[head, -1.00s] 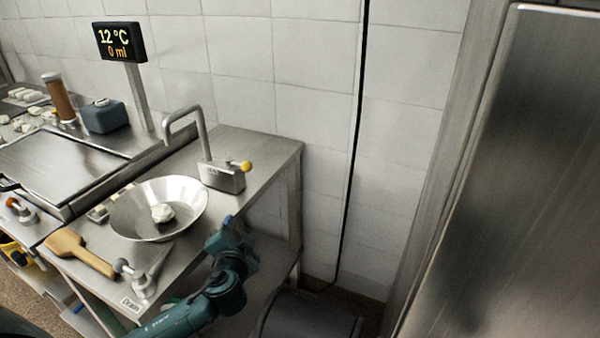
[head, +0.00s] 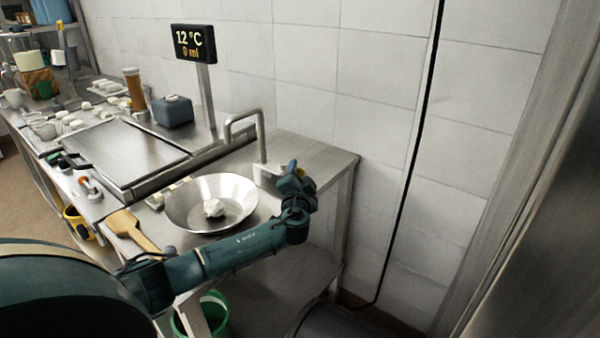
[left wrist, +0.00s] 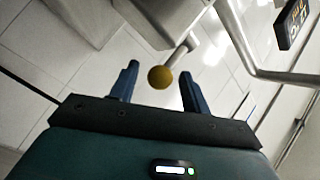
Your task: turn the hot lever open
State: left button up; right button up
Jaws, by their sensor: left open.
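The lever's yellow ball knob (left wrist: 161,77) shows in the left wrist view on a short metal stem from the tap body (left wrist: 180,28). My left gripper (left wrist: 159,88) is open, its two blue fingers on either side of the knob, with gaps to both. I cannot tell how deep the knob sits between them. In the head view, my left gripper (head: 293,178) is at the right end of the tap body (head: 265,174) and hides most of the lever. The curved spout (head: 245,120) rises from the body. My right gripper is not in view.
A steel bowl (head: 238,190) with a pale lump (head: 213,208) stands left of the tap, close to my arm. The display (head: 194,43) reads 12 °C and 0 ml. A wooden paddle (head: 130,228) lies at the counter's front. The counter's right end (head: 335,160) is clear.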

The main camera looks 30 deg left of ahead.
pick_arm(q)
jog(key=shift+w+a, duration=0.35)
jog(key=shift+w, duration=0.2)
jog(key=shift+c, duration=0.2)
grip_shut()
